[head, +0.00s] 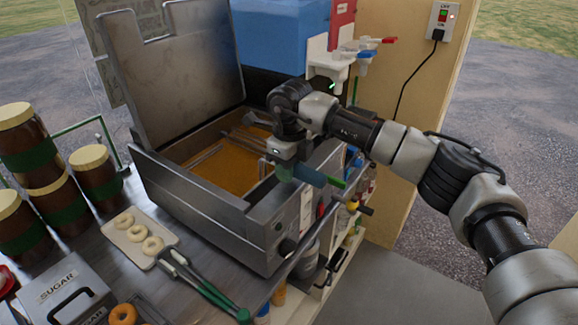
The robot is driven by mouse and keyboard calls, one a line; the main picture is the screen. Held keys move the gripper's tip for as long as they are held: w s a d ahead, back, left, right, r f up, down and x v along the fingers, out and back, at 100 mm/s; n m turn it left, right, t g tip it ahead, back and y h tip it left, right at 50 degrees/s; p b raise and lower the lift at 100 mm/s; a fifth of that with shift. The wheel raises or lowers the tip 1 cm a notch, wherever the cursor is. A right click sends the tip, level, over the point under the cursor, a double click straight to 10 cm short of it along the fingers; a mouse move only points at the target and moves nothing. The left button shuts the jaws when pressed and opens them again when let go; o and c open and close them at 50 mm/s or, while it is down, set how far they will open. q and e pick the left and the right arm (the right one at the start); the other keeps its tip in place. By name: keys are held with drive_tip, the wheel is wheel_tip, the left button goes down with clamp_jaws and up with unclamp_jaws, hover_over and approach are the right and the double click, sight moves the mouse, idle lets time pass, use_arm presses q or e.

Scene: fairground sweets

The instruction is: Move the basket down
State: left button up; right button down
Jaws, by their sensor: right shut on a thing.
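The fryer (205,226) is a grey metal box with its lid raised at the back and amber oil (225,172) inside. Thin wire edges of the basket (207,155) show at the oil; I cannot tell how deep it sits. My right gripper (284,170) is above that rim, shut on the handle. Its fingertips are partly hidden. My left gripper is not in view.
Brown jars (66,205) with cream lids stand at left. A board (138,238) with pale rings, tongs (205,287) and a sugar box (62,290) are in front. Taps (350,55) hang behind my right arm. Bottles stand on a shelf below right.

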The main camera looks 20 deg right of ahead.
drive_tip(key=shift+f, duration=0.1)
drive_tip(key=c, duration=0.8)
unclamp_jaws()
wheel_tip(320, 180, up, 11)
drive_tip(key=shift+s+f+b, duration=0.1)
drive_tip(key=shift+s+b, duration=0.05)
drive_tip(key=shift+b, duration=1.05)
